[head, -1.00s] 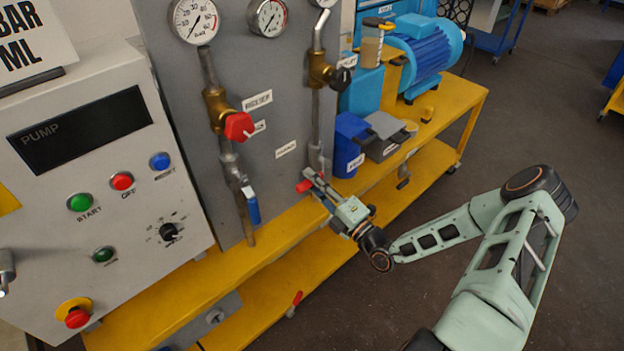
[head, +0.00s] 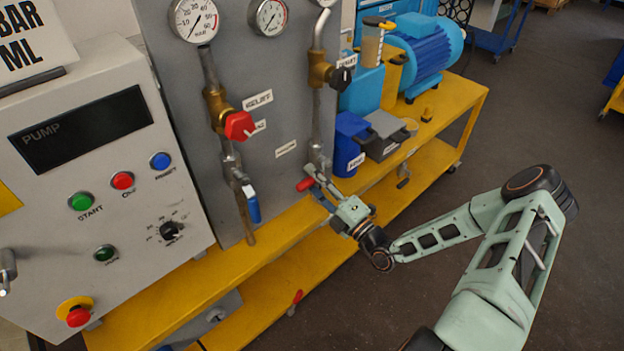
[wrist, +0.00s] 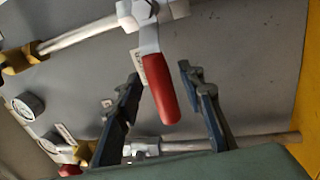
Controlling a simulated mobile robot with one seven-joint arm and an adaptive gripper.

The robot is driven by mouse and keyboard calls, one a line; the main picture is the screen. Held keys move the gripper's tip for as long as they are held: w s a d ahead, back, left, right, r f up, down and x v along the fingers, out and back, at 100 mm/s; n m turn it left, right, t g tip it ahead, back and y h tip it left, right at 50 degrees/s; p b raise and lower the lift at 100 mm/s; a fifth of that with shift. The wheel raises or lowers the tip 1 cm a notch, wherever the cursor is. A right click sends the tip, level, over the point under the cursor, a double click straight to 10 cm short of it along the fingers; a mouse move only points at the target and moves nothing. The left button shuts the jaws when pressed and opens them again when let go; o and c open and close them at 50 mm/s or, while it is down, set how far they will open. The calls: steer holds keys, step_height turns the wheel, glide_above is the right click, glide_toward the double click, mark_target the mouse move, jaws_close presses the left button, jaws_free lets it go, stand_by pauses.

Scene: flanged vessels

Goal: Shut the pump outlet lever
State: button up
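A lever with a red handle (head: 305,184) sits on the valve at the foot of the right-hand pipe in the head view. In the wrist view the red handle (wrist: 163,95) hangs from a metal valve body (wrist: 150,12) and reaches down between my fingers. My gripper (head: 321,189) is at this lever, with its fingers spread on both sides of the handle. A gap shows on each side, so it does not grip the handle. The labels near the lever are too small to read, so I cannot tell which one names the pump outlet.
A blue-handled lever (head: 251,205) hangs on the left pipe. A red knob (head: 239,126) and a black knob (head: 340,79) sit higher up. The grey panel (head: 275,110) stands close behind. A blue bin (head: 346,140) is right of the valve, on the yellow bench (head: 225,268).

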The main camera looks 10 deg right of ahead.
steer(key=v, duration=1.2)
